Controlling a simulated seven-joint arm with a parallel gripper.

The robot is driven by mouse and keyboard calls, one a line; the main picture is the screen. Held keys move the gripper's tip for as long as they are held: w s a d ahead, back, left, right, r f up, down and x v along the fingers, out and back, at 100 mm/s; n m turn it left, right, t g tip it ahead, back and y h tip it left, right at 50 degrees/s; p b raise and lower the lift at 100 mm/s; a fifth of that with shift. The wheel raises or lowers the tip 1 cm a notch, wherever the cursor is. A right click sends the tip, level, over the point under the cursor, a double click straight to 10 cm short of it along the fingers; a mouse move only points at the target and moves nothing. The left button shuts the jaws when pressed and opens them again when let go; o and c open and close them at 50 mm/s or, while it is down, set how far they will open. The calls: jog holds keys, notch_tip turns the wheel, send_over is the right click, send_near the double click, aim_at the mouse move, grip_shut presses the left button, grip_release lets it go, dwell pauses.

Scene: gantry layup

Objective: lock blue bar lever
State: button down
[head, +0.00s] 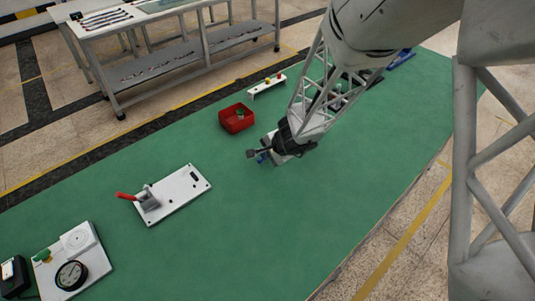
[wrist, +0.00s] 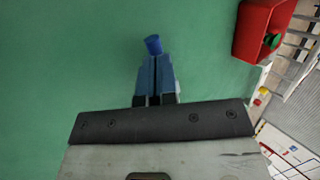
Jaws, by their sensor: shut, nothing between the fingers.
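A white plate (head: 183,203) with a red-handled clamp (head: 140,197) lies to the left. A red bin (head: 237,118) and a small white stand (head: 267,88) are behind. A gauge plate (head: 85,268) is at front left. The green mat (head: 250,230) is clear in front.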

jog(key=shift+w+d, duration=0.1)
jog(key=shift+w, duration=0.05)
jog(key=shift+w+d+r, duration=0.2)
jog(key=shift+w+d, duration=0.2)
dwell(0.4)
jog(key=shift+d+r, duration=0.1)
jog(key=s+a+v, duration=0.1)
jog(key=v, duration=1.2)
jog(key=shift+s+r, duration=0.2)
jog(key=shift+r, duration=0.15)
jog(key=shift+d, duration=0.1)
